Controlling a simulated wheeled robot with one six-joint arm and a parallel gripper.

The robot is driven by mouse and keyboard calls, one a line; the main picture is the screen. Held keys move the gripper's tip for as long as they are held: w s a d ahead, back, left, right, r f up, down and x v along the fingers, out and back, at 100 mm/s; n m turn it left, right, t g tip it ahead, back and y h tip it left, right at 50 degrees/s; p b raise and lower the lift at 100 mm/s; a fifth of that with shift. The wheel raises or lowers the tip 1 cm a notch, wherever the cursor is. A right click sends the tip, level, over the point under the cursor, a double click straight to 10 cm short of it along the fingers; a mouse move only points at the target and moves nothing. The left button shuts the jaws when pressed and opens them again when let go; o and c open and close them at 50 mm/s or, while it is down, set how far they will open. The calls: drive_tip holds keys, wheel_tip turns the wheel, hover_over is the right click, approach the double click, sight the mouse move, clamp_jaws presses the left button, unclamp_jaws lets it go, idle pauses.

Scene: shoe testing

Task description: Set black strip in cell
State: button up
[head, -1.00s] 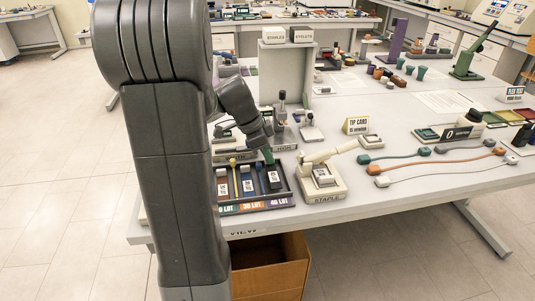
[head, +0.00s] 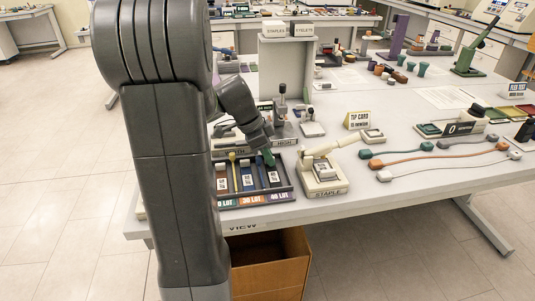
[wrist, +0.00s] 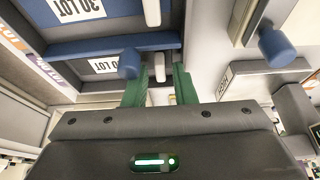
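A black strip (head: 273,177) with a white label lies in the right-hand cell of the dark lot tray (head: 246,201). I cannot pick out the black strip in the wrist view.
A cream stapler (head: 324,176) stands just right of the tray. Grey, orange and green cords (head: 440,158) lie farther right. A tip card (head: 358,120) and a grey upright stand (head: 285,75) are behind. An open cardboard box (head: 268,265) sits below the table edge.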

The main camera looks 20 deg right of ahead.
drive_tip(key=shift+o, duration=0.4)
drive_tip(key=shift+r, duration=0.1)
drive_tip(key=shift+w+r, duration=0.15)
drive_tip(key=shift+r, duration=0.1)
drive_tip(key=s+v, duration=0.1)
drive_tip(key=v, duration=1.2)
drive_tip(key=shift+w+a+p, duration=0.15)
drive_tip(key=shift+w+p, duration=0.1)
drive_tip(key=shift+p, duration=0.05)
drive_tip(key=x, duration=1.2)
drive_tip(key=shift+w+f+b, duration=0.15)
drive_tip(key=shift+f+b, duration=0.05)
drive_tip(key=shift+b, duration=0.1)
